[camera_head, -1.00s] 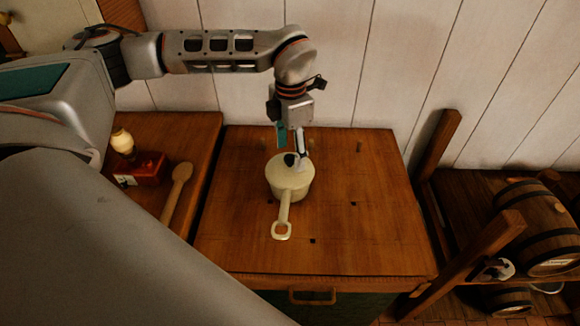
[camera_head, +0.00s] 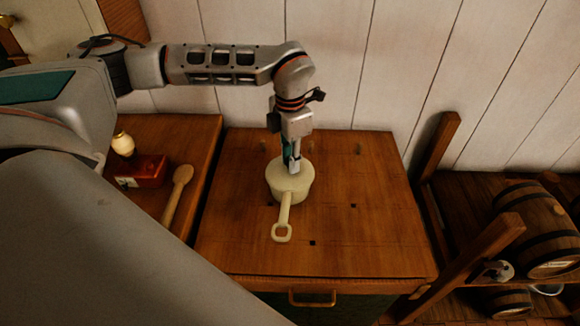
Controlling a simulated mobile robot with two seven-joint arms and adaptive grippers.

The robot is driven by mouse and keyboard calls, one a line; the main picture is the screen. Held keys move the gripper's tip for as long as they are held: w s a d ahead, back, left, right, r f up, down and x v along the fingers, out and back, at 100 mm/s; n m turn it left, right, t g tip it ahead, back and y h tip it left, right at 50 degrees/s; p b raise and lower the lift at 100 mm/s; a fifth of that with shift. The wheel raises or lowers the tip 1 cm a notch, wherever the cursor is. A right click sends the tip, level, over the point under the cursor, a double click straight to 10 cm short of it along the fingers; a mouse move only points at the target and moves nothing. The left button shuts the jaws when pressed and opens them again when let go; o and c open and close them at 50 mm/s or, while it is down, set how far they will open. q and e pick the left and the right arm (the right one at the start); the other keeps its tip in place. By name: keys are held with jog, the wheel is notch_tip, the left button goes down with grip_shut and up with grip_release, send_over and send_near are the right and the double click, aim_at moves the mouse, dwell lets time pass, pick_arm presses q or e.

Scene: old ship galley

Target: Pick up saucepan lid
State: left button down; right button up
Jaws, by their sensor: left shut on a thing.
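A cream saucepan (camera_head: 287,197) stands upright on the wooden counter top, its long handle with a looped end pointing toward me. The cream saucepan lid (camera_head: 304,178) covers the pan's top. My left gripper (camera_head: 294,169) points down over the middle of the lid, its fingers shut at the lid's knob. The knob is hidden between the fingers. The lid looks seated on the pan; I cannot make out a gap. My right gripper is not in this view.
The wooden counter (camera_head: 370,235) around the pan is clear apart from small pegs and dark square holes. On the left counter lie a wooden spoon (camera_head: 177,195) and a red box (camera_head: 143,172). Barrels (camera_head: 537,225) rest in a wooden rack at the right.

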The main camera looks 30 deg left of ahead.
pick_arm(q)
jog(key=shift+s+f, duration=0.15)
jog(key=shift+s, duration=0.05)
